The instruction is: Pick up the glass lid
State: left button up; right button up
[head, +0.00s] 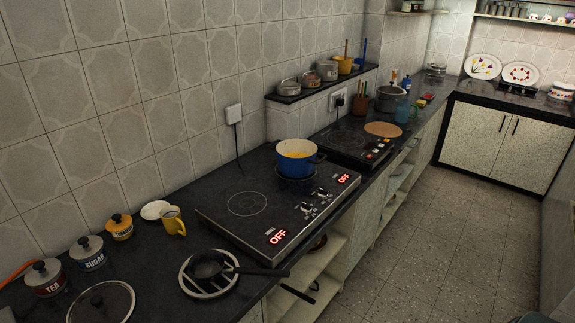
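The glass lid (112,307) is at the bottom left of the head view, on the near end of the dark counter. It is round with a metal rim and a dark knob in its middle. Its lower edge is cut off by the picture border. Neither my left nor my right gripper is visible in the head view.
Tea (46,280) and sugar (89,256) canisters stand close behind the lid. A small black pan (208,267) sits on a round trivet to its right. Beyond are a yellow mug (174,222), a cooktop (243,226) and a blue pot (295,162). Floor at right is clear.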

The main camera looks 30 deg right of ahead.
aim_at(109, 302)
jog(key=i+l+u, duration=0.2)
jog(key=l, duration=1.25)
jog(key=k+j, duration=0.05)
jog(key=k, duration=0.05)
